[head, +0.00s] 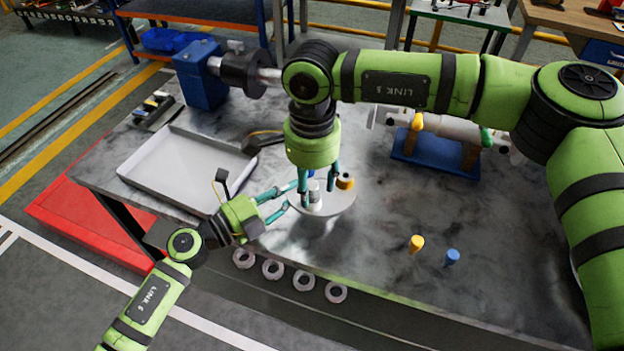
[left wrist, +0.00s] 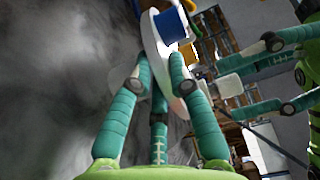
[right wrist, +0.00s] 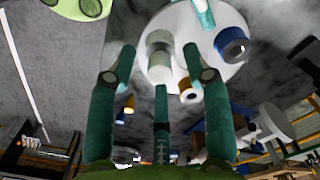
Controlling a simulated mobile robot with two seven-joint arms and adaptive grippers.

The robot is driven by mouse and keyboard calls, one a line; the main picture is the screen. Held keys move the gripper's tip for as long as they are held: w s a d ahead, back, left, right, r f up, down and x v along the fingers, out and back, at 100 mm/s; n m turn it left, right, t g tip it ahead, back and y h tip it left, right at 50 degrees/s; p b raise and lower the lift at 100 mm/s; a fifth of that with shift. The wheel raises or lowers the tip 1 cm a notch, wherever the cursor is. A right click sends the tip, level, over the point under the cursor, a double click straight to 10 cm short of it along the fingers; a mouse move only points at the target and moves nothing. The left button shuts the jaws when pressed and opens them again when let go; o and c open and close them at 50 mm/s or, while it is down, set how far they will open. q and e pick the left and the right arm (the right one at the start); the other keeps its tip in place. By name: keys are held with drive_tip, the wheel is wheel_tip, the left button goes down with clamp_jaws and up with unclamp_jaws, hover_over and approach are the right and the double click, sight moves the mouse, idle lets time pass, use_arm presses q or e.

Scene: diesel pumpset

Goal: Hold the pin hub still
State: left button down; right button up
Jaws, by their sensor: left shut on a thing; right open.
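The pin hub (head: 338,203) is a pale round disc on the grey table, with a silver cylinder (head: 314,193) at its middle and a yellow-orange ring (head: 345,181) near its rim. A blue ring (right wrist: 232,43) also shows on it in the right wrist view. My left gripper (head: 291,197) reaches in from the left and is shut on the hub's edge; the disc (left wrist: 160,48) rises between its fingers in the left wrist view. My right gripper (head: 318,190) points down over the hub, open, its fingers spread around the silver cylinder. Contact there cannot be told.
A grey tray (head: 178,178) lies to the left. A yellow peg (head: 416,243) and a blue peg (head: 452,257) stand to the right. Several metal rings (head: 273,268) line the front edge. A blue cradle (head: 430,155) with a shaft and a blue machine (head: 200,75) stand behind.

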sight(312, 185)
wheel_tip(312, 185, up, 12)
idle(0.4)
use_arm(q)
drive_tip(key=c, duration=1.1)
unclamp_jaws()
